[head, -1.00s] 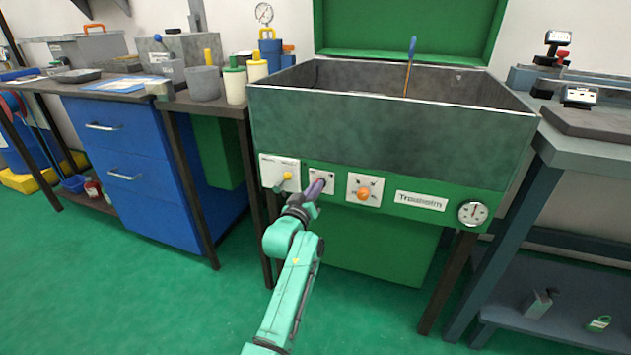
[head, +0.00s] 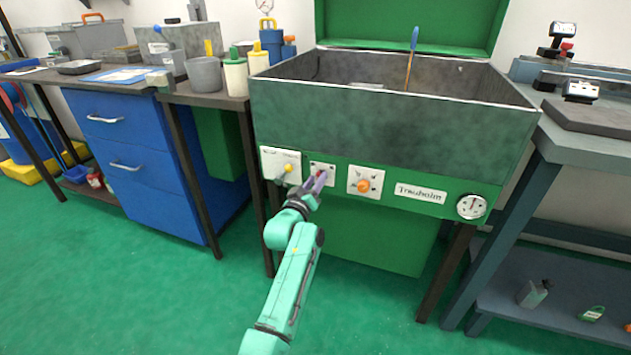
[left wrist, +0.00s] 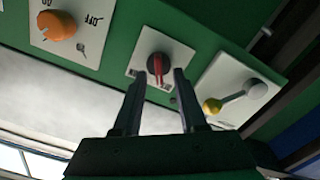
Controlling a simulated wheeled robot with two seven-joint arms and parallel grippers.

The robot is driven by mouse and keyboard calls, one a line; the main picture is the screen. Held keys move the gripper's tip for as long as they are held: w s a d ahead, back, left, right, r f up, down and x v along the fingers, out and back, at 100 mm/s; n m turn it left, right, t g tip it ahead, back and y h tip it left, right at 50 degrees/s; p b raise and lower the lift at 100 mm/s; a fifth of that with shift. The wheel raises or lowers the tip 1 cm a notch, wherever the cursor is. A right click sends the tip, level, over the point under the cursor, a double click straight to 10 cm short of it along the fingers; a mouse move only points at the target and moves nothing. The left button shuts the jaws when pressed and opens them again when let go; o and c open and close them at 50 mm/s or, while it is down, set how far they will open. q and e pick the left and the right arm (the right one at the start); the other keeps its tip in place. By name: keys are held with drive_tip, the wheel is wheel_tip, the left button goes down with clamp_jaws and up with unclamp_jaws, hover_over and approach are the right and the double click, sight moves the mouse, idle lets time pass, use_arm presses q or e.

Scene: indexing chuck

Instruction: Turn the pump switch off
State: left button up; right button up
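Three white plates sit on the green front panel of the tank. The middle plate (head: 323,168) bears a dark round rotary switch with a red bar (left wrist: 158,66). The right plate has an orange knob (head: 364,186), which also shows in the left wrist view (left wrist: 57,25) beside the word OFF. The left plate has a lever with a yellow ball (head: 288,168), also in the left wrist view (left wrist: 212,106). I cannot read which is labelled pump. My left gripper (head: 318,181) is open in front of the middle plate. In the left wrist view its fingertips (left wrist: 159,78) flank the red-barred switch; contact is unclear.
The grey-green tank (head: 385,125) stands above the panel. A round gauge (head: 471,206) and a name plate (head: 420,194) are to the right. A blue drawer cabinet (head: 150,160) stands left, a grey bench (head: 590,140) right. The green floor in front is clear.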

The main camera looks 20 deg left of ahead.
use_arm(q)
drive_tip(key=shift+s, duration=0.15)
drive_tip(key=s+p, duration=0.3)
drive_tip(key=s, duration=1.1)
drive_tip(key=shift+s+a, duration=0.15)
drive_tip(key=shift+a, duration=0.3)
use_arm(e)
wheel_tip(320, 180, down, 8)
drive_tip(key=s+d, duration=0.1)
drive_tip(key=s, duration=0.1)
drive_tip(key=shift+s+d+r+h, duration=0.2)
drive_tip(key=shift+d+r+h, duration=0.1)
drive_tip(key=shift+d, duration=0.1)
